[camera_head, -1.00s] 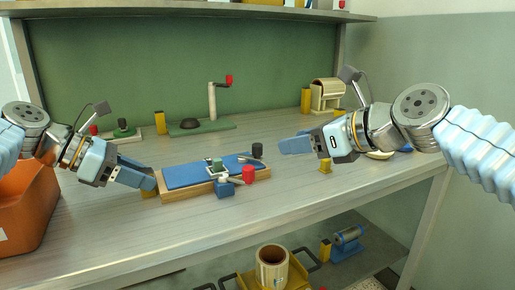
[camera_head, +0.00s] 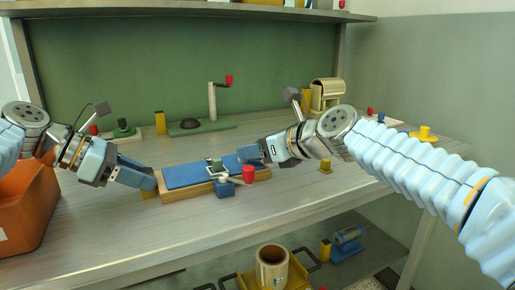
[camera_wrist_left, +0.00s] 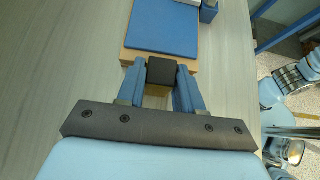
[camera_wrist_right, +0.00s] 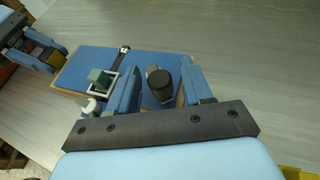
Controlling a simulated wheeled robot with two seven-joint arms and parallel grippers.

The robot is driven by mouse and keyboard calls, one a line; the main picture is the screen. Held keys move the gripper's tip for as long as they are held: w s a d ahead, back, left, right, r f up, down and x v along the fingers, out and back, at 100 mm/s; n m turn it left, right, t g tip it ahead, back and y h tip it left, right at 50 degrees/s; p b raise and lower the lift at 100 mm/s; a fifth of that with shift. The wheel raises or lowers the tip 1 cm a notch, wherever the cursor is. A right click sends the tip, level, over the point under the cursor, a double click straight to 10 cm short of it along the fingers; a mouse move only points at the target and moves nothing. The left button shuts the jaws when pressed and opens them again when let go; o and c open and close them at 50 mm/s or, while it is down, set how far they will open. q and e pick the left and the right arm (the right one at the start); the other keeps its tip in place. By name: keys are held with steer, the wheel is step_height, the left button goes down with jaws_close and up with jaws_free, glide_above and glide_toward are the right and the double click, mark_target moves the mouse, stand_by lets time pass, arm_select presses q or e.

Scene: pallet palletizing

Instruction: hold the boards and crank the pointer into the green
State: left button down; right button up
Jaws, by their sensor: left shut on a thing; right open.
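The boards, a blue one (camera_head: 185,175) on a wooden one (camera_head: 205,191), lie on the bench in the middle. A second dark knob (camera_wrist_right: 158,82) stands at the right end. My right gripper (camera_wrist_right: 158,92) is open, with its fingers on either side of that knob. A clamp-like frame with a green block (camera_wrist_right: 102,78) sits across the boards. A crank with a red knob (camera_head: 248,174) sticks out at the front. I cannot make out a pointer.
An orange bin (camera_head: 28,210) stands at the left. Behind the boards is a green stand with a red-handled crank (camera_head: 205,126). The front bench edge is clear.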

steer(key=shift+c, duration=0.3)
jaws_close()
steer(key=shift+w+d+f+n+g+y, duration=0.1)
steer(key=shift+w+d+n+g+y, duration=0.15)
steer(key=shift+n+g, duration=0.25)
stand_by(0.4)
steer(key=shift+w, duration=0.15)
steer(key=shift+w+n+g+y, duration=0.2)
steer(key=shift+n+g+y, duration=0.15)
steer(key=shift+n+g, duration=0.3)
steer(key=shift+w+n+g+y, duration=0.15)
steer(key=shift+n+g+y, duration=0.15)
steer(key=shift+n+g, duration=0.35)
steer(key=shift+w+a+n+g+y, duration=0.2)
steer(key=shift+n+g+y, duration=0.1)
steer(key=shift+n+g, duration=0.6)
steer(key=shift+g, duration=0.3)
steer(key=shift+s+a+r, duration=0.15)
steer(key=shift+r, duration=0.05)
